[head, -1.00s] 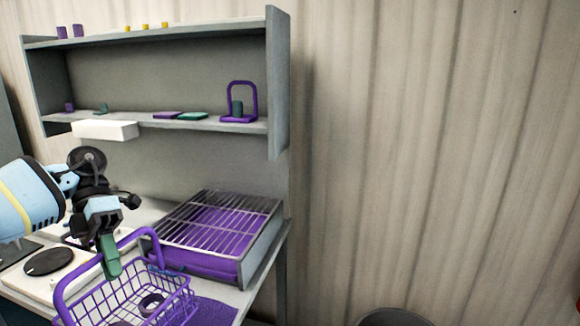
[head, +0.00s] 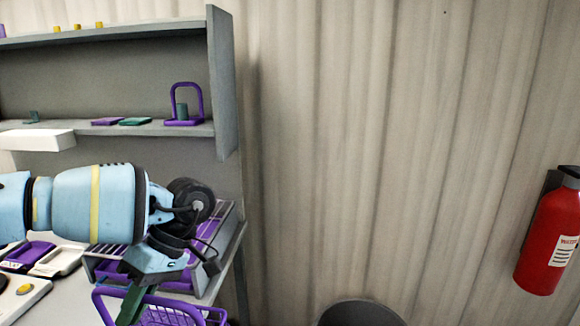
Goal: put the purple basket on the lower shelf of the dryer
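The purple basket (head: 175,315) is at the bottom edge of the head view. Its handle and part of its wire mesh show; the rest is cut off by the frame. My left gripper (head: 132,306), with green fingers, points down at the basket's handle and appears shut on it. The fingertips are near the bottom edge and partly hard to see. My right gripper is not in view. I see no dryer that I can make out in this view.
A slatted rack over a purple tray (head: 222,222) sits on the bench behind my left arm. A grey shelf unit (head: 222,90) stands above. A red fire extinguisher (head: 548,240) hangs at right, and a dark round bin (head: 360,314) stands below. The wall between is bare.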

